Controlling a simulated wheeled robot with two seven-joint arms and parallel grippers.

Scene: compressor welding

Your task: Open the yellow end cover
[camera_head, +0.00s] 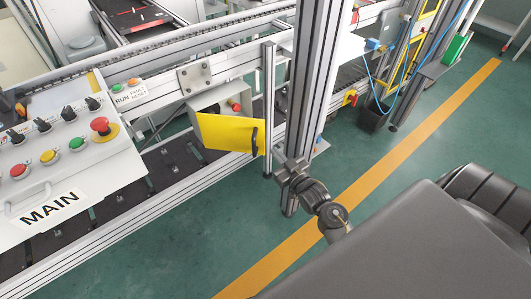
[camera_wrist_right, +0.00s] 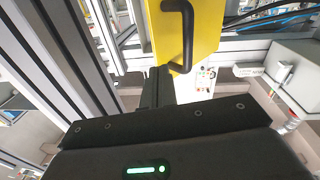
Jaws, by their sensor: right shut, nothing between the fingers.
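The yellow end cover (camera_head: 226,133) hangs at the grey box (camera_head: 214,97) below the line's front rail. Part of the box and a red button show above the cover, so it seems to stand at an angle; I cannot tell how far it is open. Its dark handle (camera_head: 255,141) is at its right edge. My right gripper (camera_head: 276,172) is just below and right of the handle, shut and empty. In the right wrist view the shut fingers (camera_wrist_right: 160,82) point at the cover (camera_wrist_right: 207,28), just below its black handle (camera_wrist_right: 187,35). My left gripper is not in view.
An aluminium post (camera_head: 306,80) stands close beside my right gripper, with a thinner upright (camera_head: 269,95) near the cover. The MAIN control panel (camera_head: 70,150) is at the left. Green floor with an orange stripe (camera_head: 385,165) is open to the right.

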